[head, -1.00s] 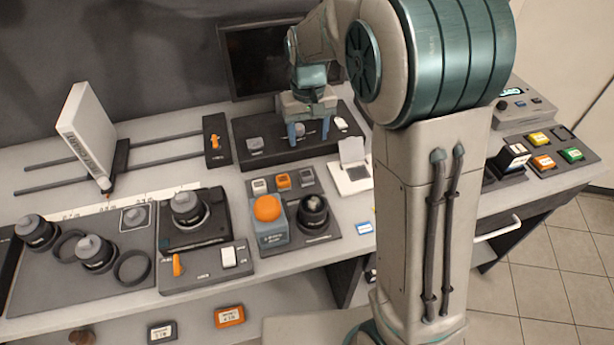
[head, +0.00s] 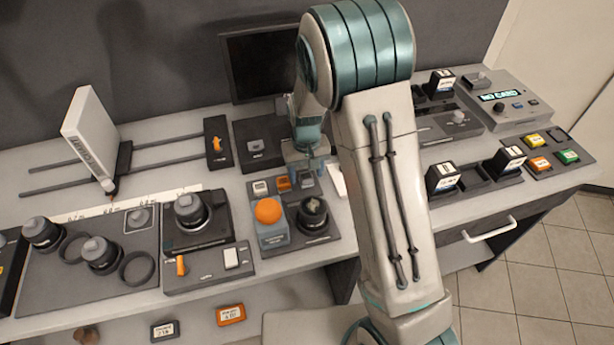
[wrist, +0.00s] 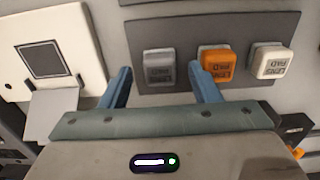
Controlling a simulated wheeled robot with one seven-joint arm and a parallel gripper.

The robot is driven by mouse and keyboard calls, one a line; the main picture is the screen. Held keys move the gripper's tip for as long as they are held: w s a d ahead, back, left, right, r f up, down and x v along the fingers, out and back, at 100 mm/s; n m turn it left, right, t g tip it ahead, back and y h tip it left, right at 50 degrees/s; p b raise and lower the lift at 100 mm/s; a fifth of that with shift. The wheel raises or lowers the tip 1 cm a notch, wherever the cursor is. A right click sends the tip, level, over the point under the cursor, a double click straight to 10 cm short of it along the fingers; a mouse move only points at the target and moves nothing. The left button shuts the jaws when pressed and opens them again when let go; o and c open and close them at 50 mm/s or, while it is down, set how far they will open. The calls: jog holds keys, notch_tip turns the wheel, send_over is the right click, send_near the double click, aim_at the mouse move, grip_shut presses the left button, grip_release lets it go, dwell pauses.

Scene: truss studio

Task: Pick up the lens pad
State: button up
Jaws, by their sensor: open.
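Three small block-shaped pads sit in a row on a dark tray (wrist: 195,22): a grey one (wrist: 158,68), an orange one (wrist: 216,64) and a white one (wrist: 269,61). The orange and white pads show upside-down "LENS PAD" lettering; the grey pad's lettering is hard to read. In the head view the orange pad (head: 283,183) and white pad (head: 260,188) show left of my gripper (head: 304,174), and the grey pad is partly behind it. In the wrist view my gripper (wrist: 162,84) is open and empty, its blue fingers either side of the grey pad's lower edge. I see no contact.
A white plate with a dark square (wrist: 45,60) lies beside the tray. A dark monitor (head: 262,62) stands behind.

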aim_at(306, 175)
jog(key=shift+f, duration=0.15)
jog(key=c, duration=1.1)
jog(key=shift+o, duration=0.2)
jog(key=shift+r, duration=0.75)
notch_tip(306, 175, up, 3)
jog(key=shift+f+b, duration=0.1)
jog(key=shift+b, duration=0.6)
jog(key=s+d+r+b, duration=0.2)
jog(key=s+d+r, duration=0.4)
jog(key=s+d, duration=0.2)
jog(key=shift+d+r, duration=0.25)
jog(key=shift+r, duration=0.15)
